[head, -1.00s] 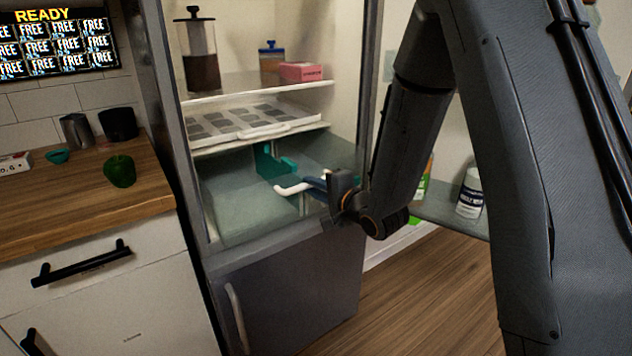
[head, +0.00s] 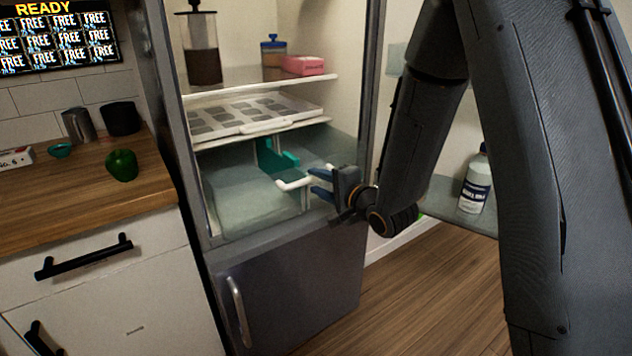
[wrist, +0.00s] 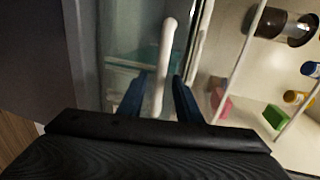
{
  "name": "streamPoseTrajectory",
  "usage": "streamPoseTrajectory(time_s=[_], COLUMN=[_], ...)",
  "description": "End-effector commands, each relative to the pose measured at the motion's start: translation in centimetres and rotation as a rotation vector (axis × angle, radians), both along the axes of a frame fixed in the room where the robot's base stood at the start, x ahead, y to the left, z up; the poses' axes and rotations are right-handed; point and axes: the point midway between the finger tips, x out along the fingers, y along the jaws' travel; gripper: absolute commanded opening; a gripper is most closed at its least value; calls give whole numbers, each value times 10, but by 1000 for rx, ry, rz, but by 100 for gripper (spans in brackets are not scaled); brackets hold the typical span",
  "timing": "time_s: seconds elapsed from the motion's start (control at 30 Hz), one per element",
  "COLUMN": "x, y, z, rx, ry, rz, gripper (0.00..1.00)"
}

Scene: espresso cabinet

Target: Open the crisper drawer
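The crisper drawer (head: 245,200) is a clear, pale bin at the bottom of the open fridge. It looks shut or nearly so. Its white bar handle (head: 290,184) sticks out at the front and also shows in the wrist view (wrist: 166,50). My gripper (head: 318,183) is at the right end of the handle. In the wrist view its two blue fingers (wrist: 161,88) stand apart, one on each side of the white bar. Gaps show between bar and fingers, so it is open around the handle and not clamped.
A teal piece (head: 278,156) sits by the drawer below a shelf with a white tray (head: 250,113). The open fridge door's shelf (head: 450,205) holds a white bottle (head: 475,180) to the right of my arm. A wooden counter (head: 60,200) stands left. Floor is clear below the door.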

Motion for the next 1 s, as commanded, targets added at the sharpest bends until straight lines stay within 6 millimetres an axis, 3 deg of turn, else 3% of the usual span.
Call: streamPoseTrajectory(time_s=[0.2, 0.4, 0.83, 1.0], x=[-31, -49, -52, -54], y=[-21, -31, -34, -52], z=[8, 12, 13, 4], rx=[0, 1, -12, -208], ry=[0, -1, 1, 30], rz=[-4, -3, -5, -33], gripper=[32, 32, 32, 32])
